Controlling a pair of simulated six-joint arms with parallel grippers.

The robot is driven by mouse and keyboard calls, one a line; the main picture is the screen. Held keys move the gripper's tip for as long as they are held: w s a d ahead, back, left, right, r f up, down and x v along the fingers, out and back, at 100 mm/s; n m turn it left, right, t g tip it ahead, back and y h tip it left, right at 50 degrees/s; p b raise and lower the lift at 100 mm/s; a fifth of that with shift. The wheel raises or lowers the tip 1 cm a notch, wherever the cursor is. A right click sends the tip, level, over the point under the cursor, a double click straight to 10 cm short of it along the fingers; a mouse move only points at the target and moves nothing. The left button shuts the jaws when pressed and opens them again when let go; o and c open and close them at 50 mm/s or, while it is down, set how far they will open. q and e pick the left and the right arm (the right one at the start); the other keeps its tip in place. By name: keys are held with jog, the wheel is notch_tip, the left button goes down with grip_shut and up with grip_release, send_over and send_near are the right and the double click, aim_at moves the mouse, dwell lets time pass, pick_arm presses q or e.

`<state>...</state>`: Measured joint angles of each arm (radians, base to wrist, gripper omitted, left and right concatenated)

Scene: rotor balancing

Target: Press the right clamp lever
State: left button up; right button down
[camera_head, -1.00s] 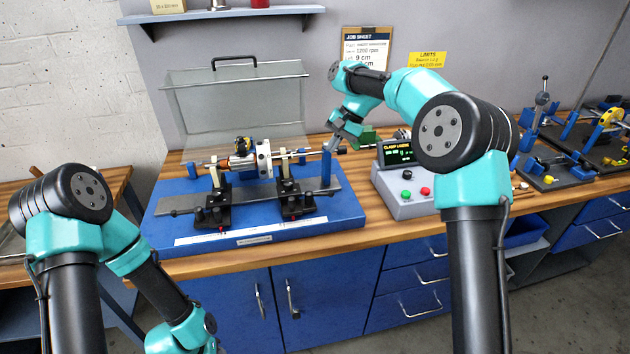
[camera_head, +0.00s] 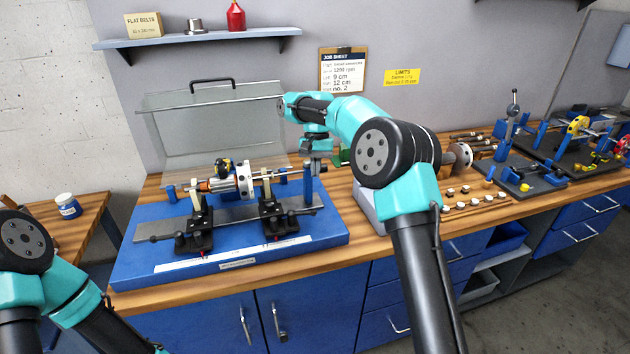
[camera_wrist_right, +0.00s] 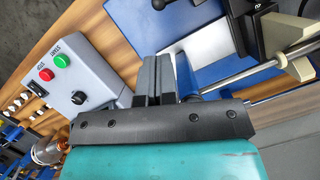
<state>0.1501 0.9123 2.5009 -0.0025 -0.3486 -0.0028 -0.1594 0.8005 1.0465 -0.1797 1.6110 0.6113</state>
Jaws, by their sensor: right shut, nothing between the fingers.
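The right clamp stand (camera_head: 278,218) is black with a cream upright and stands on the blue balancing base (camera_head: 130,262). I cannot clearly make out its lever. A matching left stand (camera_head: 195,230) is beside it. The rotor (camera_head: 226,180) lies across both. My right gripper (camera_head: 317,168) is shut and empty, pointing down near the blue post at the base's right end, apart from the right stand. Its closed fingers show in the right wrist view (camera_wrist_right: 155,78), with black and cream stand parts (camera_wrist_right: 262,22) at the upper right. My left gripper is outside the frame.
A clear guard (camera_head: 210,125) stands behind the rotor. A grey control box (camera_wrist_right: 75,82) with green and red buttons is close to the right gripper, mostly hidden by my right arm in the head view. Several small parts (camera_head: 470,200) lie on the bench to the right.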

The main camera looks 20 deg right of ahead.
jog(key=x, duration=0.9)
jog(key=shift+a+f, duration=0.1)
jog(key=shift+f, duration=0.05)
